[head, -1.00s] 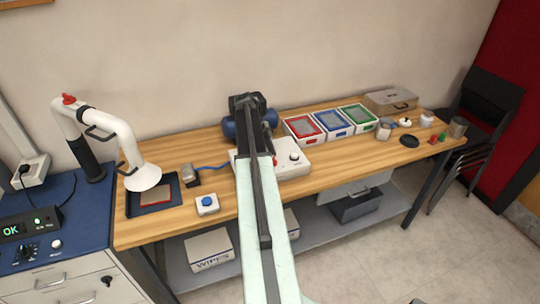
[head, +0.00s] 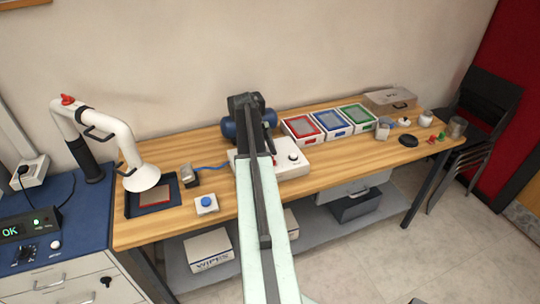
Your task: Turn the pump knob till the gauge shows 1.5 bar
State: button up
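I see no readable gauge; my arm covers part of the unit.
Red, blue and green trays (head: 332,122) stand right of the unit. A fume arm (head: 140,176) hangs over a dark tray at left. A white box with a blue button (head: 206,204) lies near the front edge. Bare wood (head: 350,160) lies right of the unit.

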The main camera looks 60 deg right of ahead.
jog(key=shift+r, duration=0.1)
jog(key=p+v, duration=0.7)
jog(key=shift+r, duration=0.3)
jog(key=shift+w, duration=0.15)
